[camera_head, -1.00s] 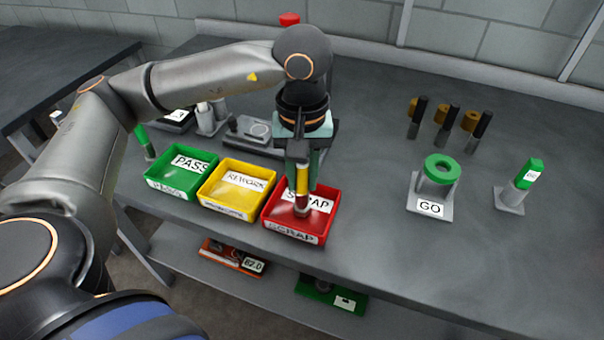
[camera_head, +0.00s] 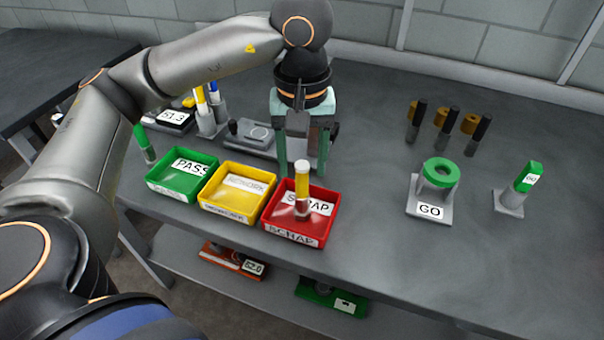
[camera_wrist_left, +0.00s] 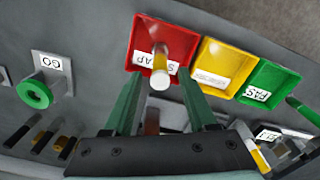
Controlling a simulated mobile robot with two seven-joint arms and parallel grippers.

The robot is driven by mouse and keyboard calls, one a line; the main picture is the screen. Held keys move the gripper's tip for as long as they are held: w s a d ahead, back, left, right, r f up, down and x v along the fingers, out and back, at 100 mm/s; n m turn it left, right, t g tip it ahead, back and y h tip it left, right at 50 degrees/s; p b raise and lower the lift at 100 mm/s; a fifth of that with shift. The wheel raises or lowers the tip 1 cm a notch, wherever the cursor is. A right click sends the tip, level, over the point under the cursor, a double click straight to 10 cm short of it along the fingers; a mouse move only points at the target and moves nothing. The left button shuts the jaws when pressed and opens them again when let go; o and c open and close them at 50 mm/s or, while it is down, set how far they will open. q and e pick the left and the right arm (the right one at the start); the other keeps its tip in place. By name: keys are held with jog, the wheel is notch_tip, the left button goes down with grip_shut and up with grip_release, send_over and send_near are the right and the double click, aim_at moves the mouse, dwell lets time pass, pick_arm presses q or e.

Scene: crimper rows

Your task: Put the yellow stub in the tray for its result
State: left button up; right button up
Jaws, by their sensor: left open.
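The yellow stub (camera_head: 302,177) stands upright in the red SCRAP tray (camera_head: 276,229), with a white top, a yellow band and a grey-brown lower part. It also shows from above in the left wrist view (camera_wrist_left: 160,74). My left gripper (camera_head: 303,172) is open, its green fingers apart and behind the stub, not touching it as far as I can see. The yellow REWORK tray (camera_head: 213,208) and the green PASS tray (camera_head: 158,187) stand in a row to the left of the red tray, with no stub seen inside them. My right gripper is not in view.
A GO gauge with a green ring (camera_head: 440,172) and a green-topped plug (camera_head: 528,177) stand to the right. Several dark pins with brass collars (camera_head: 447,125) are behind them. A display reading 51.3 (camera_head: 172,117) sits behind the trays. The table between tray and gauge is clear.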

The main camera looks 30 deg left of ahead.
pick_arm(q)
notch_tip(320, 180, up, 8)
jog(key=shift+f+p, duration=0.15)
jog(key=shift+p, duration=0.65)
